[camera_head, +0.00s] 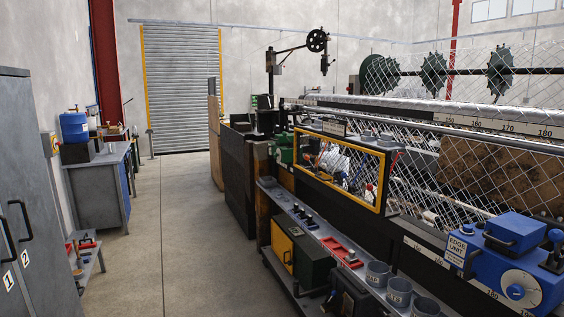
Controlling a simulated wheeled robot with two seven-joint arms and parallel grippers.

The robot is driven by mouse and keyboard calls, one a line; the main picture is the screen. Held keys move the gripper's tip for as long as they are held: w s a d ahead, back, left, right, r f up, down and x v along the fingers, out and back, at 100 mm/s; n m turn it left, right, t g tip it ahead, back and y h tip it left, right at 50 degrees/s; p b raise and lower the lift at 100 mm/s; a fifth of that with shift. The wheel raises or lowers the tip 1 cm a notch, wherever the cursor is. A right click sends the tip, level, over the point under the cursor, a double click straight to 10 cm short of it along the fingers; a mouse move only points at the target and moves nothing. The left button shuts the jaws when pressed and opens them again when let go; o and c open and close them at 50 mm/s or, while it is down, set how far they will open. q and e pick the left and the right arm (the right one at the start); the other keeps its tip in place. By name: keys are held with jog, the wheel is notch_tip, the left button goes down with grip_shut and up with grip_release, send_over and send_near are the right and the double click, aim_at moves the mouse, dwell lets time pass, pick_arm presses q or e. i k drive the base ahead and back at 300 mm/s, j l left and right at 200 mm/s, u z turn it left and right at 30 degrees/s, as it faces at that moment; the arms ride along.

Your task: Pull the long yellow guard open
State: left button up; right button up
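The long yellow guard (382,181) is a yellow-framed window on the front of the weaving machine, right of the middle. It runs along the machine's near side, and small coloured parts show through it. It appears closed against the machine, though I cannot tell for sure. Neither of my grippers is in view.
A shelf (301,219) with switches, a red tray (342,251) and several grey cups juts out below the guard. A blue edge unit (512,262) stands at right. A grey cabinet (40,190) and workbench (97,180) line the left. The concrete aisle (180,235) between is clear.

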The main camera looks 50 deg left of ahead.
aim_at(376, 210)
jog(key=u, duration=1.45)
jog(key=i+j+z, duration=0.1)
jog(key=i, duration=0.4)
jog(key=i+j+z, duration=0.1)
jog(key=i, duration=0.4)
jog(key=i+j, duration=0.15)
jog(key=i, duration=0.3)
jog(key=i+j+z, duration=0.15)
jog(key=i, duration=0.35)
